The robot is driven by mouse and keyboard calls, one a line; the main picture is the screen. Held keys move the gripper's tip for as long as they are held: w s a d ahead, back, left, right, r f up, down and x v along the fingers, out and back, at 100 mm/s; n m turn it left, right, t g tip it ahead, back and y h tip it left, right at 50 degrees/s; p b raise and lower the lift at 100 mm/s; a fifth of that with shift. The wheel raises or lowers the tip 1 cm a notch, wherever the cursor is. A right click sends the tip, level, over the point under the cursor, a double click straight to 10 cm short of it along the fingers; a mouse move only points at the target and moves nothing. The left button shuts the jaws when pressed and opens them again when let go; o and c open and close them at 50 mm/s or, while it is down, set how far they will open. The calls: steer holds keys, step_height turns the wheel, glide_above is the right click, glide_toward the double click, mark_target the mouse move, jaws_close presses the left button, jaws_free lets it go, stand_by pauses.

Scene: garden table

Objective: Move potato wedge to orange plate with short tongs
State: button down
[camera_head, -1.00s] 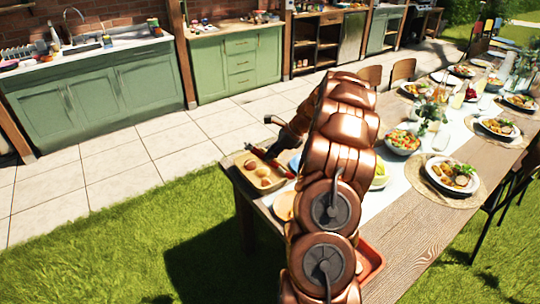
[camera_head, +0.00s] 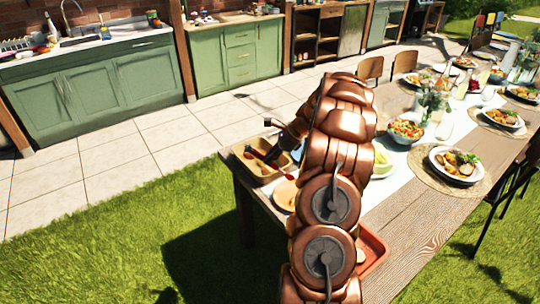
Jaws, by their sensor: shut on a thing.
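My gripper (camera_head: 282,143) is small and dark at the end of my copper arm, over the near left corner of the table. It is shut on a thin dark red tool, which I take to be the short tongs (camera_head: 261,155). The tongs reach over a shallow tan tray (camera_head: 243,160) with pale golden pieces (camera_head: 264,168) in it. I cannot tell which piece is the potato wedge, or whether the tongs touch one. A round light-orange plate (camera_head: 284,193) lies just in front of the tray, partly hidden by my arm.
An orange-red tray (camera_head: 374,246) stands on the table (camera_head: 405,222) right of my arm. A salad bowl (camera_head: 405,131) and a plated meal (camera_head: 455,162) stand farther right. Green cabinets (camera_head: 90,90) are across the paving. My arm hides the table's middle.

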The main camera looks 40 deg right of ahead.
step_height(320, 180, down, 2)
steer(key=shift+f+b, duration=0.1)
steer(key=shift+b, duration=0.4)
steer(key=c, duration=1.3)
jaws_free()
steer(key=shift+c, duration=0.2)
step_height(320, 180, up, 10)
steer(key=p, duration=0.6)
